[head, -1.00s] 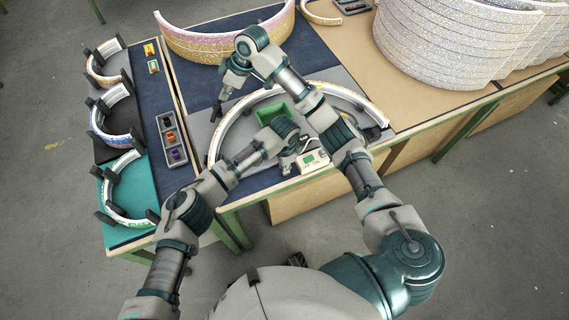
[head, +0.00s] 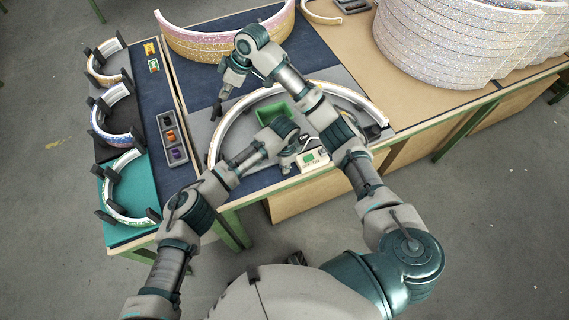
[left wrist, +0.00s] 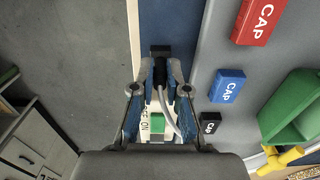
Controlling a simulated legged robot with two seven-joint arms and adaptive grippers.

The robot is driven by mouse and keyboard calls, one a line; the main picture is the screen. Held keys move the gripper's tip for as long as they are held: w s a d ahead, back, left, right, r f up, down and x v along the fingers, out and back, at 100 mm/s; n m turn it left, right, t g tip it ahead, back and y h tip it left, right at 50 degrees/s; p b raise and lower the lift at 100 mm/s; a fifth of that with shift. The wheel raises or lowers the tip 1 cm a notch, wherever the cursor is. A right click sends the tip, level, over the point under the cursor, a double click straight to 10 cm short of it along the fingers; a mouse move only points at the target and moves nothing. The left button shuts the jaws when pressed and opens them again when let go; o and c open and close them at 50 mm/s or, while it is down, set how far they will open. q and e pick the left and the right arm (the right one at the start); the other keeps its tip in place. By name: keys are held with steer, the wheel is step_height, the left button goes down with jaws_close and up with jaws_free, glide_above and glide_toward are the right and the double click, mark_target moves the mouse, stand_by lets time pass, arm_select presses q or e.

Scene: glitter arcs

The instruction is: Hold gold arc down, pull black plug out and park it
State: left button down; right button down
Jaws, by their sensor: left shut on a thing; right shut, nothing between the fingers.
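The pale arc with a warm-toned edge (head: 232,124) lies curved on the grey board; I take it for the gold arc. My right gripper (head: 216,114) is shut and empty, pointing down at the arc's left part; whether it touches is unclear. My left gripper (head: 294,160) is low beside the white box with a green switch (head: 312,158). In the left wrist view, its blue fingers (left wrist: 160,75) are shut on the black plug (left wrist: 160,66), and a grey cable (left wrist: 172,112) trails from it towards the box. The fingers partly hide the plug.
Red (left wrist: 258,22), blue (left wrist: 227,86) and black (left wrist: 209,122) blocks, the first two marked CAP, lie right of the plug. A green bin (head: 276,111) stands inside the arc. A grey tray (head: 163,122) and racked arcs (head: 118,120) are at left. Tall glitter arcs (head: 450,50) stand behind.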

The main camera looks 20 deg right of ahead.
arm_select(q)
steer(key=shift+f, duration=0.1)
stand_by(0.6)
steer(key=c, duration=1.1)
jaws_free()
